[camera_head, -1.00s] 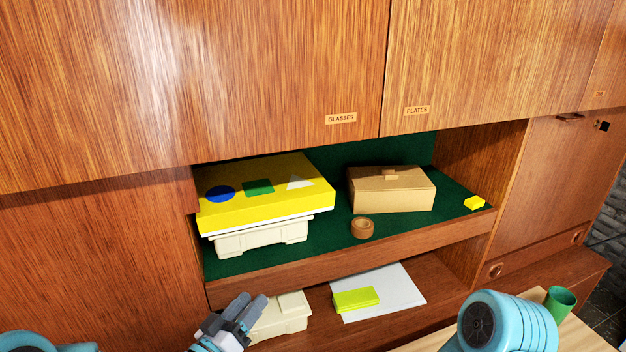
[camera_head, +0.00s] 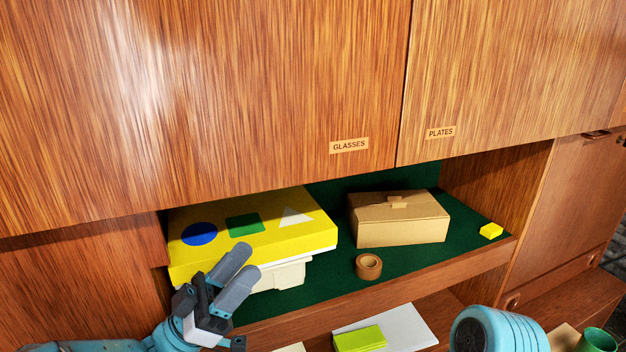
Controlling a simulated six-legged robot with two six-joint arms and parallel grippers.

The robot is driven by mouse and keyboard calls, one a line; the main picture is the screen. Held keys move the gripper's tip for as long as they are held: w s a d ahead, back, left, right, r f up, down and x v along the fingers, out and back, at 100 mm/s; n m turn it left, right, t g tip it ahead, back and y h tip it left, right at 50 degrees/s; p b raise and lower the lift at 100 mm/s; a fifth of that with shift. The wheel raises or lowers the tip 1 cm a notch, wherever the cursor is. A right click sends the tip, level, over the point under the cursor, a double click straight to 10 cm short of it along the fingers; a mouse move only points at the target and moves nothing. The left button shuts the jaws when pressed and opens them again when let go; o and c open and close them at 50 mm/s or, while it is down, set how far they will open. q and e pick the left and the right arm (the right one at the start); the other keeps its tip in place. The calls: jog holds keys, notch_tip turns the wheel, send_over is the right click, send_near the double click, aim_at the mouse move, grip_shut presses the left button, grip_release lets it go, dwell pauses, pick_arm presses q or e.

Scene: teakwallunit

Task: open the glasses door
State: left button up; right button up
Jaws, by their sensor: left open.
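The glasses door (camera_head: 230,90) is a wide wood-grain panel across the upper left, with a small GLASSES label (camera_head: 349,146) near its lower right corner. It is shut, flush beside the plates door (camera_head: 500,70). No handle shows on its visible part. My left gripper (camera_head: 238,278) is open and empty, with its fingers pointing up and right. In the picture it lies below the door's lower edge, in front of the yellow box, apart from the door. A blue rounded part of my right arm shows at the bottom right; the right gripper is not in view.
The open green-lined shelf (camera_head: 320,298) below holds a yellow box (camera_head: 255,262) on a white container (camera_head: 285,276), a cardboard box (camera_head: 400,220), a tape roll (camera_head: 368,266) and a small yellow block (camera_head: 491,230). A green cup (camera_head: 597,340) stands at the bottom right.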

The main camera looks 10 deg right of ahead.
aim_at(321, 179)
pick_arm(q)
jog(key=p+x, duration=0.1)
jog(key=x, duration=0.4)
jog(key=p+x, duration=0.2)
jog(key=x, duration=0.3)
jog(key=p+x, duration=0.1)
jog(key=x, duration=0.4)
jog(key=shift+s+d+r+p, duration=0.15)
jog(key=shift+s+r+p, duration=0.15)
jog(key=shift+s+p, duration=0.05)
jog(key=shift+w+d+r, duration=0.15)
jog(key=shift+d+r, duration=0.05)
grip_shut()
